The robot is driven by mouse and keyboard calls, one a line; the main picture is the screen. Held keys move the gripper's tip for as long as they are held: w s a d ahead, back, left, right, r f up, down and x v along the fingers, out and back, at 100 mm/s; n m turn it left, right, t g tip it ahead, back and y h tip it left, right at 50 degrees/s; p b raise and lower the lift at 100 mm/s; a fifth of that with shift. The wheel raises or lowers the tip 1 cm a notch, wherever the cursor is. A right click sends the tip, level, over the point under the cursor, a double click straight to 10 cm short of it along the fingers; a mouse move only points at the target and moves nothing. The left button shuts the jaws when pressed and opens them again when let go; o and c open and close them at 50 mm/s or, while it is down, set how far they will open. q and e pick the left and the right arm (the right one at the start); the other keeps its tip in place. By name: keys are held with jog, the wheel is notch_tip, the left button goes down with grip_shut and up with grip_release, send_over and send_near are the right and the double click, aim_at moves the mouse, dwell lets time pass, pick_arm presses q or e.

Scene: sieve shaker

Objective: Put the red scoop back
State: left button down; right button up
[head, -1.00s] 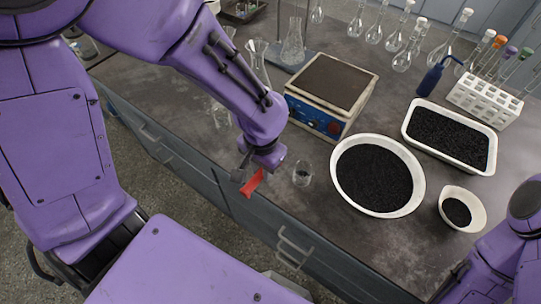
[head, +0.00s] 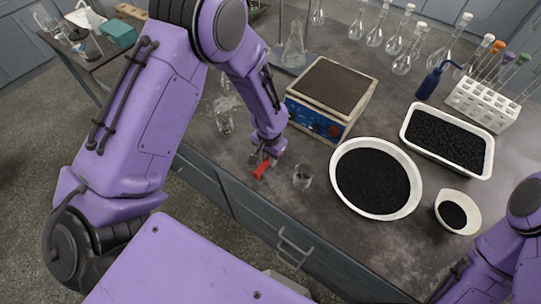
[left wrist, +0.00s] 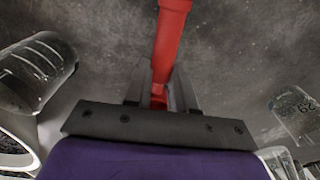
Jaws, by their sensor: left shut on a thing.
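The red scoop (head: 261,170) is in my left gripper (head: 262,157), over the bench near its front edge, left of a small glass beaker (head: 302,176). In the left wrist view the red handle (left wrist: 171,40) runs up from between the two fingers of the gripper (left wrist: 161,92), which are shut on it. The scoop's far end is out of that view. I cannot tell whether the scoop touches the bench. My right arm shows at the lower right of the head view, but its gripper does not.
A hotplate (head: 326,97) stands behind the gripper. A round white bowl (head: 338,192), a white tray (head: 488,160) and a small white dish (head: 468,205) hold black granules. Glassware (head: 224,117) stands left of the gripper. Flasks, a blue bottle (head: 430,83) and a tube rack (head: 480,104) stand at the back.

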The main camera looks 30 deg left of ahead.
pick_arm(q)
jog(key=shift+s+d+f, duration=0.1)
jog(key=c, duration=0.9)
grip_release()
jog(key=shift+c, duration=0.2)
jog(key=shift+r, duration=0.55)
notch_tip(320, 180, up, 11)
jog(key=b, duration=0.1)
jog(key=shift+r+b, duration=0.15)
jog(key=shift+b, duration=0.15)
